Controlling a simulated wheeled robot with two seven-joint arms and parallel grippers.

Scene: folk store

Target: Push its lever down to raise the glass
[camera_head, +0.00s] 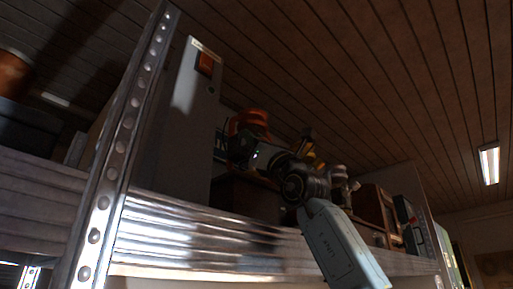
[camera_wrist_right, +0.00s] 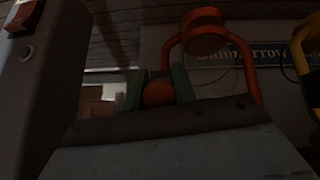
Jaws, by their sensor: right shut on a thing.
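An orange lantern (camera_head: 249,117) stands on the metal shelf, partly hidden behind my right gripper (camera_head: 240,150). In the right wrist view its orange cap and curved side tube (camera_wrist_right: 250,75) rise just beyond my gripper. The dark green fingers of my right gripper (camera_wrist_right: 157,90) are shut on a small rounded orange part (camera_wrist_right: 158,95) in front of the lantern. I cannot tell whether this part is the lever's end. The glass is too dark to make out clearly. My left gripper is not in view.
A tall grey box (camera_head: 185,125) with an orange switch stands left of the lantern, close to my gripper. A metal shelf beam (camera_head: 190,235) runs below. A yellow-framed object (camera_wrist_right: 306,50) stands to the right, with a lettered sign (camera_wrist_right: 255,58) behind. A wooden case (camera_head: 375,210) is farther right.

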